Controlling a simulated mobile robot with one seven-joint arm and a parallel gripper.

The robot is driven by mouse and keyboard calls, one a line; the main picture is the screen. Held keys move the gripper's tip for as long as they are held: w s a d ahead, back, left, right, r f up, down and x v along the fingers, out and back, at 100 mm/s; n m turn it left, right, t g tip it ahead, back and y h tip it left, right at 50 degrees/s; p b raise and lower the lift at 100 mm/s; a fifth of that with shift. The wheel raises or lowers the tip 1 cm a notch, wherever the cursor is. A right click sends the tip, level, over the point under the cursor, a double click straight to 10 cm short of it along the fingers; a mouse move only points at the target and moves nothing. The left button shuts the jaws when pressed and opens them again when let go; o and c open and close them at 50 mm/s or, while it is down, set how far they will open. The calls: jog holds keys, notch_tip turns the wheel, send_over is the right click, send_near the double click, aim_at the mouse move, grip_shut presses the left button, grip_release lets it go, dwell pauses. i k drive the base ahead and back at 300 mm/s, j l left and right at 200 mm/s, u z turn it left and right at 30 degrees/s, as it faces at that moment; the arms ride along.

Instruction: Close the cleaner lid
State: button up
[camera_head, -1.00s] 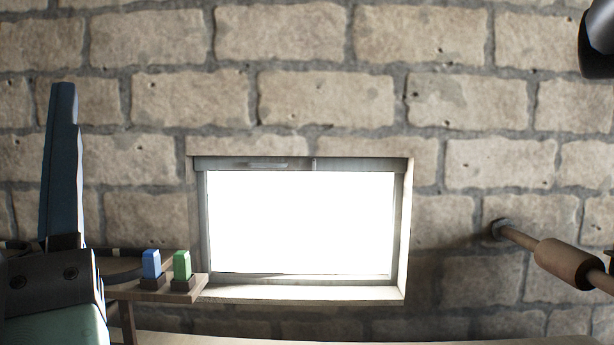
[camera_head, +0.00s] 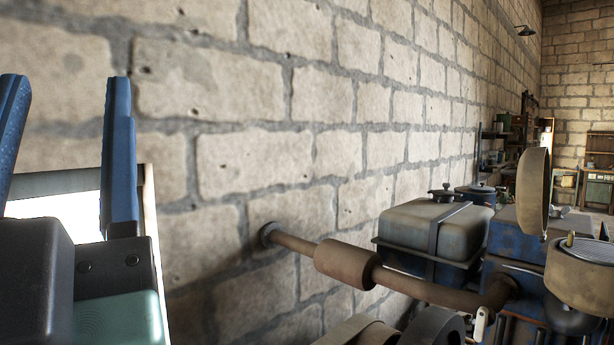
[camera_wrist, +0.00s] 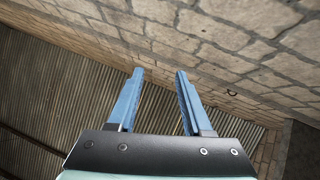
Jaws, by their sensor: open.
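The cleaner shows at the right edge of the head view as a round tan canister (camera_head: 588,268) with a small stud on its top. A round tan disc that looks like its lid (camera_head: 534,195) stands upright, edge-on, just above and left of the canister. The lid appears open; its hinge is not clear. My gripper (camera_head: 66,85) is at the far left of the head view, well apart from the lid. In the wrist view its two blue fingers (camera_wrist: 160,72) are spread with nothing between them. The wrist view does not show the cleaner.
A blue engine block (camera_head: 516,238) sits below the lid. A rusty pipe with a muffler (camera_head: 346,262) runs from the stone wall (camera_head: 225,80) to the engine. A grey tank (camera_head: 425,228) stands behind the pipe. A bright window (camera_head: 62,212) is behind my gripper.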

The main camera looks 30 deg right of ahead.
aim_at(532, 187)
jog(key=i+j+z, duration=0.1)
jog(key=i+z, duration=0.15)
jog(key=z, duration=0.2)
jog(key=i+j+z, duration=0.2)
jog(key=z, duration=0.2)
jog(key=i+j+z, duration=0.15)
jog(key=z, duration=0.3)
jog(key=i+j+z, duration=0.1)
jog(key=j+z, duration=0.35)
jog(key=i+j+z, duration=0.15)
jog(key=j+z, duration=0.25)
jog(key=i+j+z, duration=0.15)
jog(key=j+z, duration=0.6)
jog(key=i+j+z, duration=0.1)
jog(key=i+z, duration=0.15)
jog(key=i, duration=0.2)
